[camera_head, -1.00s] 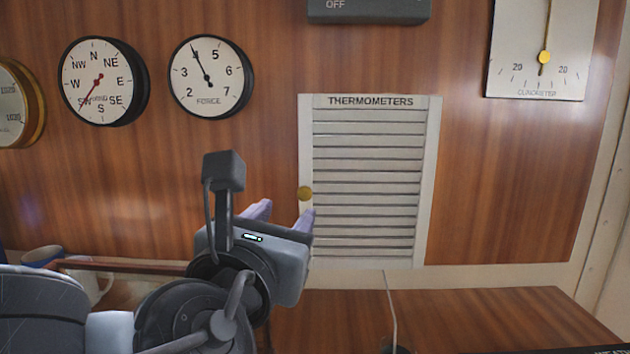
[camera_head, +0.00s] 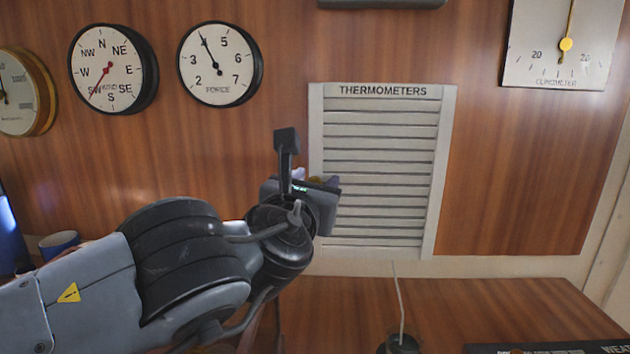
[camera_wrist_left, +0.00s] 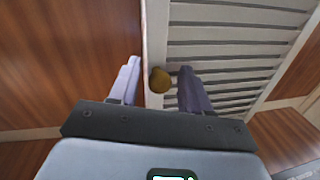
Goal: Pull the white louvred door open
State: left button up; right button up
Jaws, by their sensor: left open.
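The white louvred door (camera_head: 385,170), lettered THERMOMETERS, is set in the wood-panelled wall and looks closed. Its slats also show in the left wrist view (camera_wrist_left: 235,45). A round brass knob (camera_wrist_left: 160,80) sits on the door's left edge. My left gripper (camera_wrist_left: 158,82) is open, with its two pale purple fingers on either side of the knob; I cannot tell whether either finger touches it. In the head view the left gripper (camera_head: 315,180) is at the door's left edge and mostly hides the knob. My right gripper is not in view.
A wind dial (camera_head: 106,70), a force dial (camera_head: 215,65) and a clinometer (camera_head: 560,45) are on the wall. A wooden counter (camera_head: 470,305) lies below the door, with a thin upright rod (camera_head: 399,300) in front.

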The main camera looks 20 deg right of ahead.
pick_arm(q)
jog(key=shift+d, duration=0.1)
jog(key=shift+c, duration=0.5)
jog(key=c, duration=0.7)
grip_shut()
jog(key=shift+d, duration=0.1)
